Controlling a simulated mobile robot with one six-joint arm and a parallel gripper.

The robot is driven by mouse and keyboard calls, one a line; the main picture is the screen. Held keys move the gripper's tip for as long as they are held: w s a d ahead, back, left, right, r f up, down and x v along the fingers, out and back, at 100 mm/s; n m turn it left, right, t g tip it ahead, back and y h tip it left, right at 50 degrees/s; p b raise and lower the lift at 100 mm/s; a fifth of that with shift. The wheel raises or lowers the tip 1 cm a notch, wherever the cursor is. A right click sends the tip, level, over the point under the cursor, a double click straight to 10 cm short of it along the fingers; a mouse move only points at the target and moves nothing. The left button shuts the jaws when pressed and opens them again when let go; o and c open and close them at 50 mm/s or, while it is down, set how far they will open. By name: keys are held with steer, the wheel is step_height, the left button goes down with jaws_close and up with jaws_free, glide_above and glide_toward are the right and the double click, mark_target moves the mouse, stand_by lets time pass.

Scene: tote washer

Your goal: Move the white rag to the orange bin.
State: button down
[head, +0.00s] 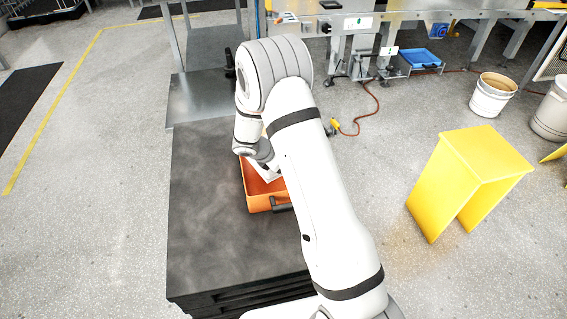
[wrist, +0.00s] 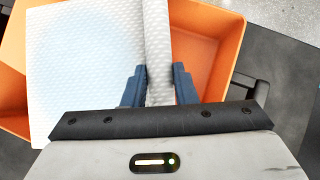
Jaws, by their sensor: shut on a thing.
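The white rag (wrist: 85,75) is a dimpled cloth with a raised fold. In the wrist view my gripper (wrist: 159,68) is shut on this fold between its two blue fingers. The flat part of the rag spreads left of the fingers. The orange bin (wrist: 222,25) lies behind and below the rag, and the rag covers much of its opening. In the head view the orange bin (head: 259,204) sits on the dark table top, partly hidden by my arm. A small white patch of the rag shows over the bin; my gripper is mostly hidden there. I cannot tell whether the rag touches the bin.
The dark table top (head: 210,220) is bare left and front of the bin. A metal bench with a blue tray (head: 421,58) stands at the back. A yellow stand (head: 465,170) and a white bucket (head: 492,95) are on the floor at right.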

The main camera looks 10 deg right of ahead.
steer(key=shift+r, duration=0.3)
steer(key=c, duration=1.1)
jaws_free()
steer(key=shift+o, duration=0.5)
steer(key=o, duration=1)
steer(key=shift+p+v, duration=2.9)
steer(key=shift+v, duration=1.6)
